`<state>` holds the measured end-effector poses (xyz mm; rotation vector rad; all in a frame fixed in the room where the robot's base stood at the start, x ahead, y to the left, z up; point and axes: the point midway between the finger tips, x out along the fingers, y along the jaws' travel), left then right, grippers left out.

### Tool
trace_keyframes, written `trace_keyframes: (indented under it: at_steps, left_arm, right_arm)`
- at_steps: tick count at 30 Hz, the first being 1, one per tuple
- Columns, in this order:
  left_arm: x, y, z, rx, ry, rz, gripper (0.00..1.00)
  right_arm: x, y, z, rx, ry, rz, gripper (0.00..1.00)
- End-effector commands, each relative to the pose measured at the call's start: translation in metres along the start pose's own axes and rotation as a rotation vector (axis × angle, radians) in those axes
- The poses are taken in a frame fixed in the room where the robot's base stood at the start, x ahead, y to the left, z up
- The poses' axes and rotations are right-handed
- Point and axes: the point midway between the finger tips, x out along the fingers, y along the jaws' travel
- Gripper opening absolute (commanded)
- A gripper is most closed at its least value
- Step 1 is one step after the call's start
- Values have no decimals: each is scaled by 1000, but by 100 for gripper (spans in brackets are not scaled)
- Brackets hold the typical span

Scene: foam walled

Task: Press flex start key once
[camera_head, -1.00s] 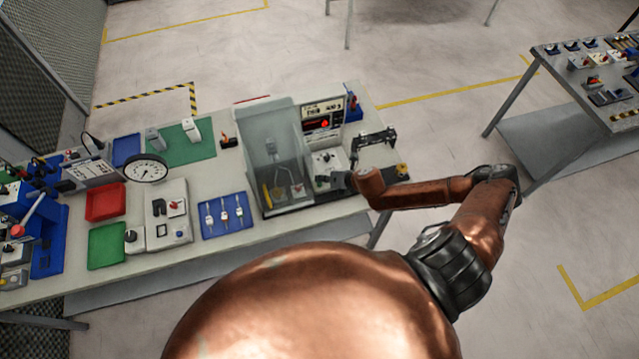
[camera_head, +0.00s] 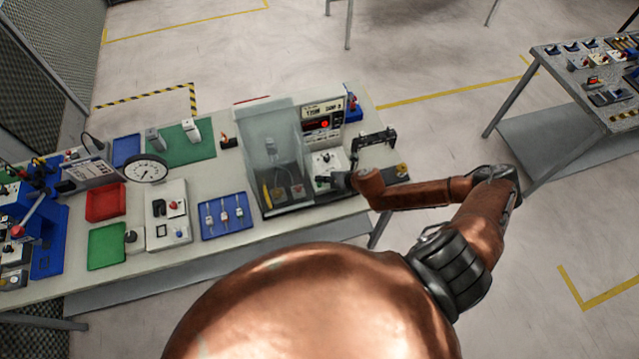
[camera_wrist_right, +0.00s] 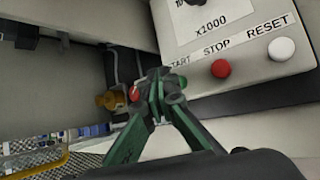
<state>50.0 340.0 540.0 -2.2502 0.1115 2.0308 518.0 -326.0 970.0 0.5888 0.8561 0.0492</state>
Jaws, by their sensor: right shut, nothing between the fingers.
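The control box (camera_wrist_right: 240,50) shows in the right wrist view with labels START, STOP and RESET. A red STOP button (camera_wrist_right: 221,68) and a white RESET button (camera_wrist_right: 281,48) stand clear. The START label is partly covered, and my finger hides most or all of the start key. My right gripper (camera_wrist_right: 158,78) is shut and empty, its tips at the START end of the box; I cannot tell whether it touches the key. In the head view my right gripper (camera_head: 336,180) is at the front of the small control box (camera_head: 325,162). My left gripper is out of view.
A clear-walled enclosure (camera_head: 272,140) stands just left of the control box, with a display panel (camera_head: 322,122) behind. A black stand (camera_head: 375,140) is to the right.

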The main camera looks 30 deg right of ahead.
Motion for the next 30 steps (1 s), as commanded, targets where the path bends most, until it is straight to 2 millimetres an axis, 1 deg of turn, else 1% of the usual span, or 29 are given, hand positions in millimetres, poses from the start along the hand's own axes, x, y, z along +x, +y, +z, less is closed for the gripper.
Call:
trace_keyframes:
  at_steps: [9, 30]
  left_arm:
    - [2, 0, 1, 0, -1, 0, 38]
    - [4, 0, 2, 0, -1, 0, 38]
  right_arm:
    - [6, -4, -4, 0, 0, 0, 0]
    - [8, -6, -6, 0, 0, 0, 0]
